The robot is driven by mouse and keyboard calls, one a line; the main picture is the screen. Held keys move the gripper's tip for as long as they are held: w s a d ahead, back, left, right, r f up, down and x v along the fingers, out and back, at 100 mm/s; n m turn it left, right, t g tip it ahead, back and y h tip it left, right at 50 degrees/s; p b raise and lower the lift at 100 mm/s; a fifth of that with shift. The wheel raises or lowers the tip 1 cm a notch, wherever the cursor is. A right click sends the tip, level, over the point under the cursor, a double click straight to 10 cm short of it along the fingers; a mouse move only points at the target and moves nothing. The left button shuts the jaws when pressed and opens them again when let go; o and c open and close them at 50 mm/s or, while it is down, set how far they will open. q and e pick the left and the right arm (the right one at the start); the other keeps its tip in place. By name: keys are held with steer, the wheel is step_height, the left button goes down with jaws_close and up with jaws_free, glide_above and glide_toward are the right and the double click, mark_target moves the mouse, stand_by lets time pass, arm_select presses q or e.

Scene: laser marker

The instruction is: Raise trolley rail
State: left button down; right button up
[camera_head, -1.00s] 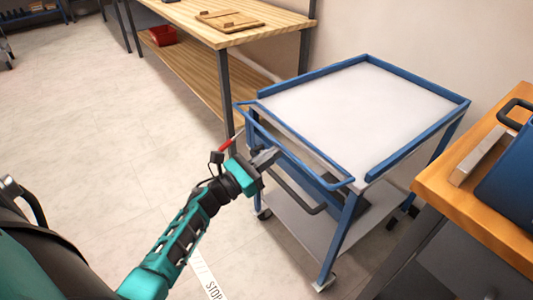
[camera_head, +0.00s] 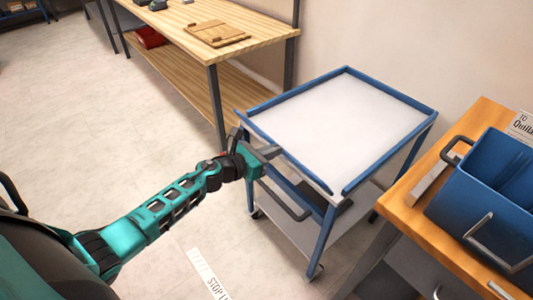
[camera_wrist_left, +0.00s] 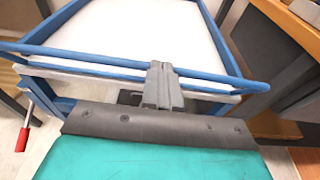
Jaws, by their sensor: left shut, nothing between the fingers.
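The trolley (camera_head: 340,115) has a white top with a blue rim and stands right of centre in the head view. Its blue rail (camera_head: 300,172) runs along the near edge, close to the level of the rim. My left gripper (camera_head: 270,152) is shut and empty, with its tips at the outer side of this rail. In the left wrist view the shut fingers (camera_wrist_left: 162,84) reach up to the rail (camera_wrist_left: 95,60) and overlap it; I cannot tell whether they press on it. A red-handled part (camera_wrist_left: 22,138) shows at lower left there. My right gripper is not in view.
A wooden workbench (camera_head: 265,25) with a wooden board (camera_head: 216,33) stands behind the trolley. A second wooden bench (camera_head: 425,220) with a blue bin (camera_head: 455,205) is close on the right. The floor (camera_head: 90,120) at left is clear.

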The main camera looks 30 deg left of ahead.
arm_select(q)
steer(key=shift+w+d+r, duration=0.3)
steer(key=shift+w+r, duration=0.15)
steer(key=shift+w, duration=0.3)
steer(key=shift+w+d+r, duration=0.3)
steer(key=shift+w+r, duration=0.15)
steer(key=shift+w, duration=0.3)
steer(key=shift+w+d+r, duration=0.3)
steer(key=shift+w+r, duration=0.15)
steer(key=shift+w, duration=0.3)
steer(key=shift+a, duration=0.1)
